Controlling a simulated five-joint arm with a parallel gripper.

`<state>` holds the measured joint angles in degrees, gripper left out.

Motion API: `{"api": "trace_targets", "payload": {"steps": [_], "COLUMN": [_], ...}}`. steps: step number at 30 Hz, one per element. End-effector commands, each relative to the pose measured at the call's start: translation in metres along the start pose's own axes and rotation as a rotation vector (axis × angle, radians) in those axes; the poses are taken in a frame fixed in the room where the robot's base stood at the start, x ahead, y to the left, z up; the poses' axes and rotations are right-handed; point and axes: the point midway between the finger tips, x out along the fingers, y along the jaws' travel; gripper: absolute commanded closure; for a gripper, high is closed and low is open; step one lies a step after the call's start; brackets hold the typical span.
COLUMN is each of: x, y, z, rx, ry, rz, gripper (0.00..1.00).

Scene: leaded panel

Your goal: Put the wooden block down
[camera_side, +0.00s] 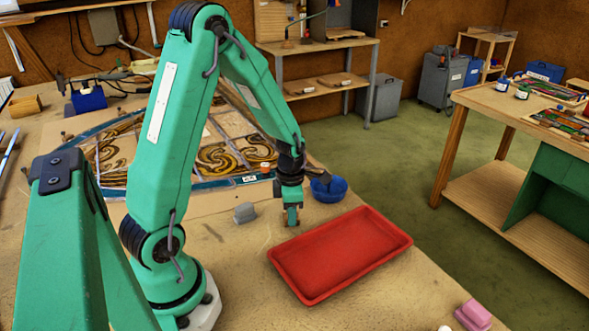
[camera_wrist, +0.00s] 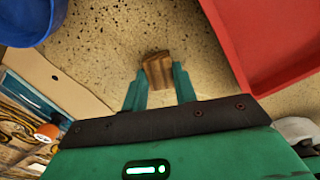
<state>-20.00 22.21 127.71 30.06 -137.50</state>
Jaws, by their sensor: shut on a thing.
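The wooden block (camera_wrist: 157,70) is brown with visible grain and sits between the tips of my gripper (camera_wrist: 158,82) in the wrist view. The fingers are closed on its two sides. In the side view my gripper (camera_side: 291,214) points down at the table, left of the red tray and in front of the blue bowl. The block is mostly hidden by the fingers there. I cannot tell whether its underside touches the table.
A red tray (camera_side: 340,259) lies just right of my gripper. A blue bowl (camera_side: 329,190) stands behind it. A grey block (camera_side: 245,212) is to the left, near the leaded panel (camera_side: 110,155). A pink block (camera_side: 473,315) is at front right. Bare table (camera_side: 240,275) shows left of the tray.

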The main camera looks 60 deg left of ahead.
Motion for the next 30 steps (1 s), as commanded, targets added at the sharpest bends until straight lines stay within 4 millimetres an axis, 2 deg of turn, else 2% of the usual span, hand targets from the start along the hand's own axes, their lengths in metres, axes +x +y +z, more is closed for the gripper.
{"api": "trace_targets", "payload": {"steps": [5, 6, 8, 9, 22, 30], "x": [0.003, 0.003, 0.003, 0.003, -0.001, -0.02], "y": [0.0, 0.0, 0.0, 0.0, 0.0, 0.0], "z": [0.0, 0.0, 0.0, 0.0, 0.0, 0.0], "rx": [0.0, 0.0, 0.0, 0.0, 0.0, 0.0], "ry": [0.001, 0.001, 0.001, 0.001, -0.001, -0.002], "rz": [-0.001, -0.001, 0.0, 0.0, 0.001, 0.002], "gripper": [0.93, 0.64, 0.53, 0.5, 0.5, 0.5]}}
